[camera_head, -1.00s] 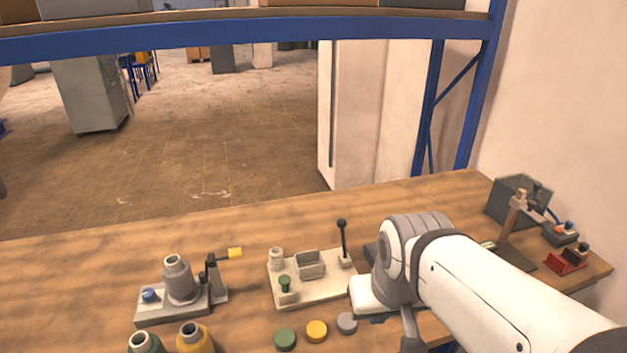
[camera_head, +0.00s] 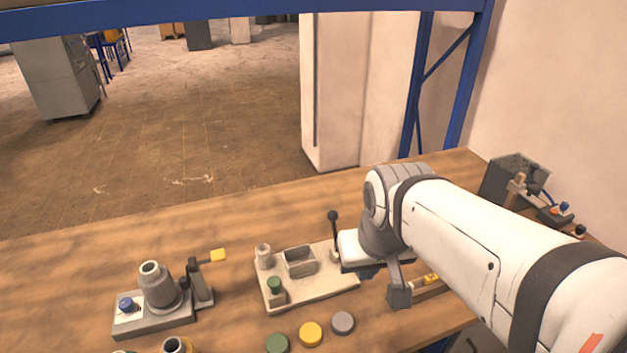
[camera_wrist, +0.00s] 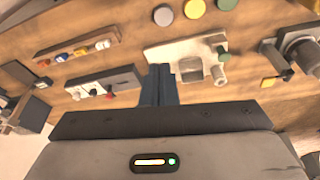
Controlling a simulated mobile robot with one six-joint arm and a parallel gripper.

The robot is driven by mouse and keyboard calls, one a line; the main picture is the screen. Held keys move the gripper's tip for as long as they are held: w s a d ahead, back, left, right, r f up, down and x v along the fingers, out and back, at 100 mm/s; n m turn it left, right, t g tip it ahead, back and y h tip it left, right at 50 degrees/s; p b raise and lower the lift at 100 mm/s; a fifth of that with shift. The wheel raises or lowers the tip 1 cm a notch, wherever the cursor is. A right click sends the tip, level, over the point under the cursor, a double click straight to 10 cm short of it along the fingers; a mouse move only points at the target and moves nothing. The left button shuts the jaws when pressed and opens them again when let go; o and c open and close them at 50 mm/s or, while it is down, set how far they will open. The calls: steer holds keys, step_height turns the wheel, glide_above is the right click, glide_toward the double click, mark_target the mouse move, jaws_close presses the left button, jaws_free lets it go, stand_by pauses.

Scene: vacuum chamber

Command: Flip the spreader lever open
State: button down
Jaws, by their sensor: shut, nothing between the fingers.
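A black ball-topped lever (camera_head: 333,217) stands upright at the back right end of a beige plate (camera_head: 312,290). It is probably the spreader lever; no label shows. The plate also carries a small open box (camera_head: 300,260), a pale post (camera_head: 263,256) and a green knob (camera_head: 274,285). My gripper is at the plate's right end, just right of the lever in the head view, where its fingertips are hidden. In the wrist view my gripper (camera_wrist: 159,74) is shut and empty, its fingers overlapping the edge of the plate (camera_wrist: 172,50). The lever cannot be made out there.
A grey fixture (camera_head: 155,318) with a cone and a yellow-tipped arm (camera_head: 218,256) stands left. Green (camera_head: 277,343), yellow (camera_head: 311,334) and grey (camera_head: 342,323) discs lie in front. A grey open box (camera_head: 512,178) stands far right. The table behind the plate is clear.

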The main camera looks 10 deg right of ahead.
steer(key=w+r+b, duration=0.2)
steer(key=w, duration=1.6)
steer(key=w+f, duration=0.3)
steer(key=w, duration=0.5)
steer(key=w+f+g+b, duration=0.1)
steer(key=w+f, duration=0.2)
steer(key=w, duration=0.6)
steer(key=shift+w+d+f+g, duration=0.15)
steer(key=shift+w+d+g, duration=0.1)
steer(key=shift+w+g, duration=0.05)
steer(key=p, duration=0.2)
glide_above(335, 231)
steer(key=w, duration=0.5)
step_height(335, 231, down, 9)
steer(key=shift+a, duration=0.25)
steer(key=shift+f, duration=0.1)
